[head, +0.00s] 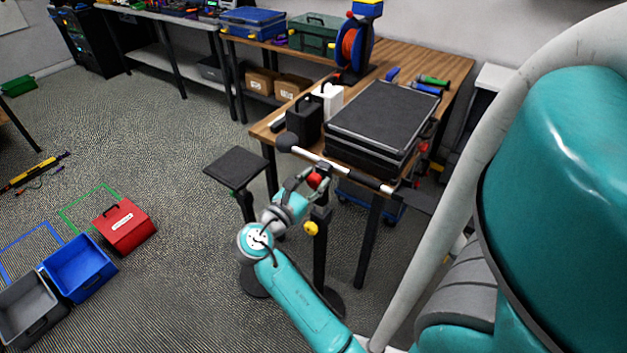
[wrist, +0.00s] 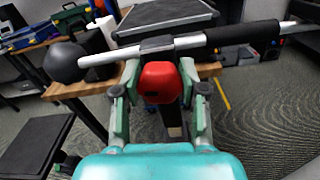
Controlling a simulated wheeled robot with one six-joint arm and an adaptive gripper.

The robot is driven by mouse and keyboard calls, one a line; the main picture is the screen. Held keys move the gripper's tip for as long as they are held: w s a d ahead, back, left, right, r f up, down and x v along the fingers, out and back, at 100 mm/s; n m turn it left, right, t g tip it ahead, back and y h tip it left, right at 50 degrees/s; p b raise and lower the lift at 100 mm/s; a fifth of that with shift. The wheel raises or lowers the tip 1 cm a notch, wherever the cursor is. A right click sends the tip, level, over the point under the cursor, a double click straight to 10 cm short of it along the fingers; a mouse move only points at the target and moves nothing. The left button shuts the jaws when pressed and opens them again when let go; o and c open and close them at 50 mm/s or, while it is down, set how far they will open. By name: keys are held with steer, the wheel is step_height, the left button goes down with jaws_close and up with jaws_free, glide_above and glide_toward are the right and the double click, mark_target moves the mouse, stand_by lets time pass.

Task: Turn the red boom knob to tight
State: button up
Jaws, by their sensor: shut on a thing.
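The red boom knob (head: 315,180) sits under the boom where it meets its dark upright stand (head: 320,235). In the wrist view the red knob (wrist: 160,83) is between the two fingers of my gripper (wrist: 160,88), which are shut on it from both sides. My gripper (head: 312,181) also shows at the knob in the head view. The boom (head: 335,168) is a light rod with a black ball at its left end and a black grip at its right. The boom looks slightly tilted in the wrist view (wrist: 190,42). No tight mark on the knob is readable.
A yellow knob (head: 310,229) is lower on the stand. A wooden bench (head: 425,60) with a black case (head: 383,118) stands behind the boom. A small black platform (head: 236,168) stands to the left. Red, blue and grey bins lie on the floor at far left; carpet between is clear.

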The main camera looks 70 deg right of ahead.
steer(key=m, duration=0.5)
steer(key=shift+s+m, duration=0.1)
steer(key=shift+m, duration=0.2)
steer(key=shift+f+m, duration=0.1)
steer(key=shift+m, duration=2.1)
steer(key=o, duration=1.1)
steer(key=v, duration=1.2)
steer(key=shift+s+a+f, duration=0.1)
steer(key=shift+o, duration=0.2)
